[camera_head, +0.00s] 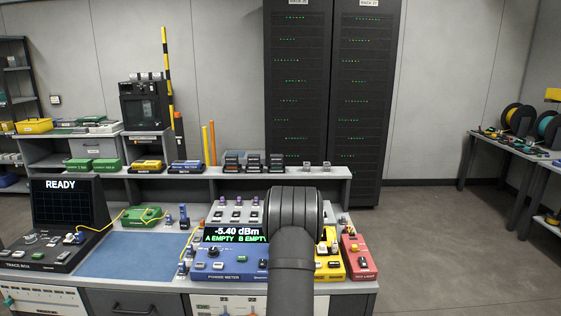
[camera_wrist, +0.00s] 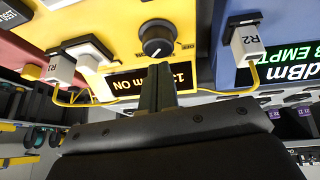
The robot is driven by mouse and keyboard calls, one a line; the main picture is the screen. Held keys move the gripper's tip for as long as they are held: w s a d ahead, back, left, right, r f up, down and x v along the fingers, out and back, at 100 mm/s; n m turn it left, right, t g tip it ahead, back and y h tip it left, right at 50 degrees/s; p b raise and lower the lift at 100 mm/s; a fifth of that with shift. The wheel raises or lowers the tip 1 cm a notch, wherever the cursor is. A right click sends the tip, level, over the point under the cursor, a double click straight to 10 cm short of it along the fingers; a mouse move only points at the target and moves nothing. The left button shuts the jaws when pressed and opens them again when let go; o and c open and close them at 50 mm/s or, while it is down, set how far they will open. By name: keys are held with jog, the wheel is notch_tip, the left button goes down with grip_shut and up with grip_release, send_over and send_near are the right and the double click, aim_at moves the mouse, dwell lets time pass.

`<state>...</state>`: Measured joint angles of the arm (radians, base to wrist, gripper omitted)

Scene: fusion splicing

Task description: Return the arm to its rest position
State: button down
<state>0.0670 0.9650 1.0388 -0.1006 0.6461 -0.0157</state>
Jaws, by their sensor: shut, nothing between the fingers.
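My gripper (camera_wrist: 160,76) shows in the wrist view with its narrow dark fingers shut together and nothing between them. Its tips point at the yellow unit (camera_wrist: 120,25), just short of the black knob (camera_wrist: 157,38) in the picture, over part of the lit display reading "ON" (camera_wrist: 133,80). I cannot tell whether the tips touch the unit. In the head view my dark arm covers the gripper and much of the yellow unit (camera_head: 329,264).
The blue power meter (camera_head: 213,278) reads -5.40 dBm, A EMPTY, B EMPTY. Plugs R1 (camera_wrist: 62,68) and R2 (camera_wrist: 246,40) have yellow fibres crossing near my fingers. The red unit (camera_head: 361,268) stands at right. The blue mat (camera_head: 130,257) is clear.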

jog(key=shift+s+a+f+m+y, duration=0.1)
jog(key=shift+s+f+m+y, duration=0.2)
jog(key=shift+f+m, duration=0.3)
jog(key=shift+s+a+f+g, duration=0.1)
jog(key=shift+f+g, duration=0.05)
jog(key=shift+g, duration=0.15)
jog(key=s+a+r+t, duration=0.1)
jog(key=s+a+r, duration=0.2)
jog(key=a, duration=0.6)
jog(key=s+a+r+t, duration=0.1)
jog(key=s+a+r, duration=0.3)
jog(key=s+a, duration=0.4)
jog(key=s+a+r+n+t, duration=0.1)
jog(key=s+a, duration=0.4)
jog(key=a, duration=0.6)
notch_tip(320, 180, up, 2)
jog(key=shift+s+a+r+t, duration=0.15)
jog(key=shift+s+r+t, duration=0.15)
jog(key=shift+t, duration=0.3)
jog(key=shift+f, duration=0.15)
